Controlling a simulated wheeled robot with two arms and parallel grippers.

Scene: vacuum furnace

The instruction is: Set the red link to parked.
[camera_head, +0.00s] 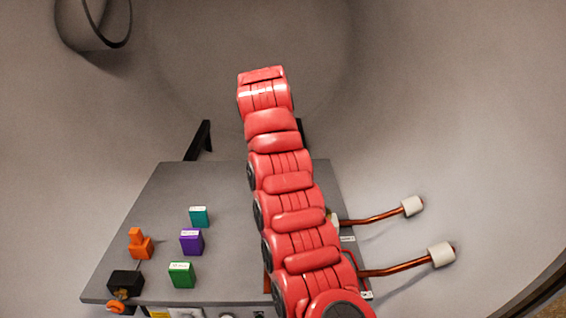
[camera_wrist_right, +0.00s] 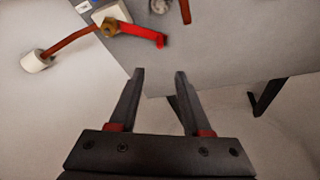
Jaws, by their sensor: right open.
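In the head view my red segmented arm covers the link's area and the right gripper is hidden. My left gripper is not in view.
The grey table (camera_head: 225,185) holds teal (camera_head: 199,217), purple (camera_head: 191,242) and green (camera_head: 181,275) blocks, an orange stepped piece (camera_head: 140,245) and a black block (camera_head: 125,282). Two white-ended rods (camera_head: 412,206) (camera_head: 441,254) stick out right. Curved grey walls surround the table.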

